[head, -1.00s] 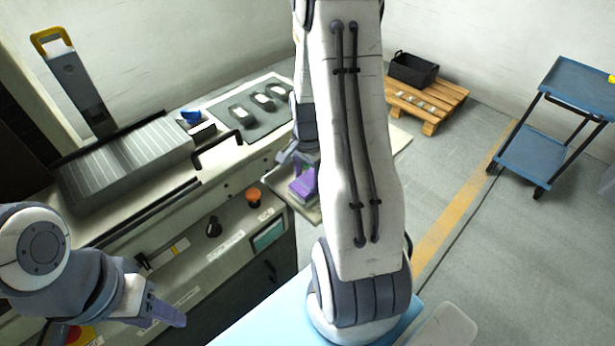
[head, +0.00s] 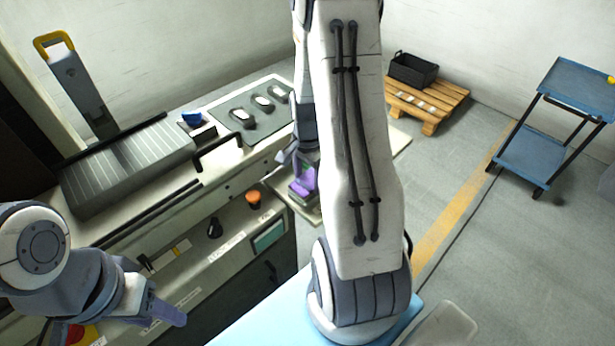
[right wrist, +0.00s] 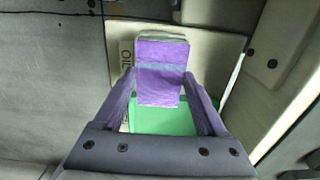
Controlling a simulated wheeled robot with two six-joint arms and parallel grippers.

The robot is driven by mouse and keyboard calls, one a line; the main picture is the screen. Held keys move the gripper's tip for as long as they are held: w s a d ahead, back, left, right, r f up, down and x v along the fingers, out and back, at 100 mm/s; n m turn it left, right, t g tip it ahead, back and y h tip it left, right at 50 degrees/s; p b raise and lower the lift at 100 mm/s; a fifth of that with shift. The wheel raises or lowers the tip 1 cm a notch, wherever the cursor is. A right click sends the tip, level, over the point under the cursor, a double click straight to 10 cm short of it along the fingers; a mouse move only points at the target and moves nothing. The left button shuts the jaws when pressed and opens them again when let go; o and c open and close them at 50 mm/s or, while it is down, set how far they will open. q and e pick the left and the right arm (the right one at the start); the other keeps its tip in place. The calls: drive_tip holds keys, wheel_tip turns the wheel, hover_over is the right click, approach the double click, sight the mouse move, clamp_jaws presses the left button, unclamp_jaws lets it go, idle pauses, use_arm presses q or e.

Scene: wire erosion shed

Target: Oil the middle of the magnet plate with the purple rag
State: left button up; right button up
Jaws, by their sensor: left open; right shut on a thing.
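The purple rag (right wrist: 160,75) is a folded pad between the fingers of my right gripper (right wrist: 162,88), which is shut on it. In the head view the rag (head: 304,180) is at a pale board (head: 309,212) beside the machine, partly hidden by my right arm. Whether it still touches the board cannot be told. The magnet plate (head: 125,165), a grey block with a striped top, lies on the machine at the left, with its top bare. My left gripper (head: 165,313) is open and empty, low in front of the machine.
A green patch (right wrist: 165,118) shows below the rag, near lettering on the board. A black handle (head: 218,150) and a grey mat (head: 245,112) with several parts lie right of the plate. A yellow-handled column (head: 75,80) stands behind it.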

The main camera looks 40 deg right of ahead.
sight(307, 180)
drive_tip(key=shift+r+p, duration=2.55)
drive_tip(key=shift+r, duration=0.6)
drive_tip(key=shift+f, duration=0.1)
